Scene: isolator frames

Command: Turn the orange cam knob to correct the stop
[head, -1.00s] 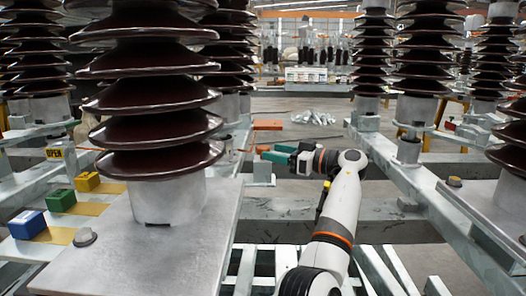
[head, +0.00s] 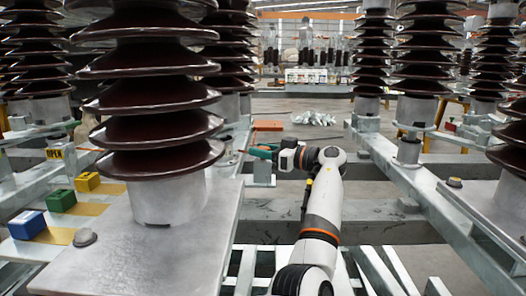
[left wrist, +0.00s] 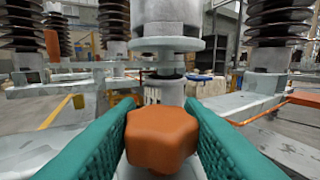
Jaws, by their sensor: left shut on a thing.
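The orange cam knob (left wrist: 160,138) is large and lobed, in the middle of the left wrist view. My left gripper (left wrist: 160,112) has one green ribbed finger on each side of it and is shut on it. A grey metal post and round flange stand behind the knob. In the head view my left gripper (head: 262,151) is small, reaching left at the top of a short grey block (head: 262,173). The knob is mostly hidden there by the fingers. The stop cannot be made out clearly. My right gripper is not in view.
A large brown ribbed insulator (head: 155,100) on a metal plate (head: 120,245) fills the left. Blue (head: 27,224), green (head: 62,200) and yellow (head: 87,182) blocks sit beside it. An OPEN sign (head: 54,154) stands behind. Grey beams (head: 430,205) run along the right.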

